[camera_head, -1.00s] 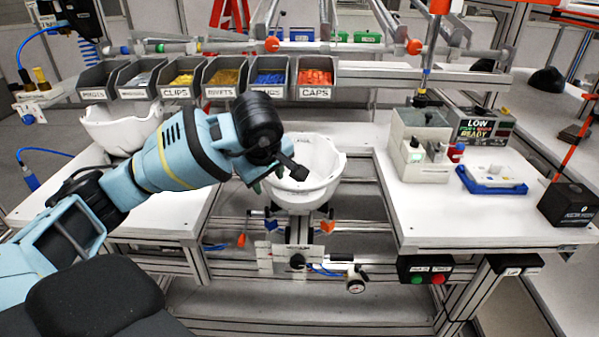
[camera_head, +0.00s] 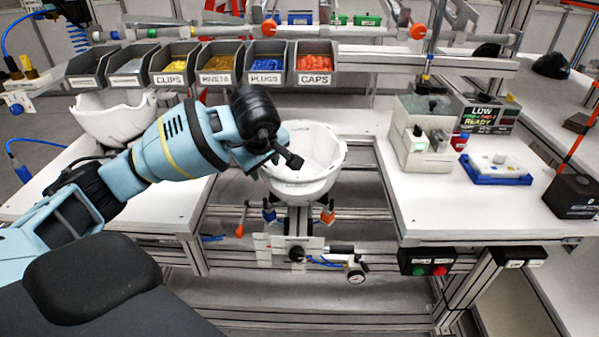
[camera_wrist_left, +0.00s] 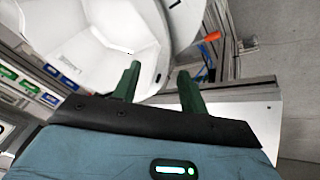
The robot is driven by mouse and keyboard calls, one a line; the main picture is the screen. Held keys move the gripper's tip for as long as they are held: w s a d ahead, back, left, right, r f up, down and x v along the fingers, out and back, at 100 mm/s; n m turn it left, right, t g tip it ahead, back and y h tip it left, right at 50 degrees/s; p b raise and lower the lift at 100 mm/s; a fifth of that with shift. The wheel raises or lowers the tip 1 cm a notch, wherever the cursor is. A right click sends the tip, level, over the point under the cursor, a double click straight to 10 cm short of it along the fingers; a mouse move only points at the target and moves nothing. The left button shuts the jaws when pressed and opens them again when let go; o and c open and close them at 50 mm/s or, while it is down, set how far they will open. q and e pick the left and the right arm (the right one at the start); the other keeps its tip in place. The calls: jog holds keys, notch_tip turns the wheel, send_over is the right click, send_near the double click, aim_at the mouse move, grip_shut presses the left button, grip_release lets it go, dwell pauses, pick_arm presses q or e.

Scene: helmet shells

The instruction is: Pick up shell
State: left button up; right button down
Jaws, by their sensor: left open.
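A white helmet shell (camera_head: 325,150) sits open side up on a holder in the gap between the two table parts, in the middle of the head view. Another white shell (camera_head: 108,122) rests on the left table. My left gripper (camera_head: 262,166) is at the left rim of the middle shell, and my wrist hides part of that shell. In the wrist view my left gripper (camera_wrist_left: 160,82) shows two dark green fingers spread apart. The shell (camera_wrist_left: 85,40) fills the upper left there, and its rim passes by the fingertips. I cannot tell whether they touch it.
Labelled bins (camera_head: 205,66) line the back shelf. A grey-white device (camera_head: 420,140), a blue tray (camera_head: 495,172) and a black box (camera_head: 572,196) stand on the right table. A fixture with a gauge (camera_head: 355,277) is below the shell. The left table's front is clear.

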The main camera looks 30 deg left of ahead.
pick_arm(q)
jog(key=x, duration=0.4)
jog(key=shift+w+a+f, duration=0.15)
jog(key=shift+a+f, duration=0.05)
jog(key=shift+a, duration=0.05)
grip_shut()
jog(key=shift+r, duration=0.1)
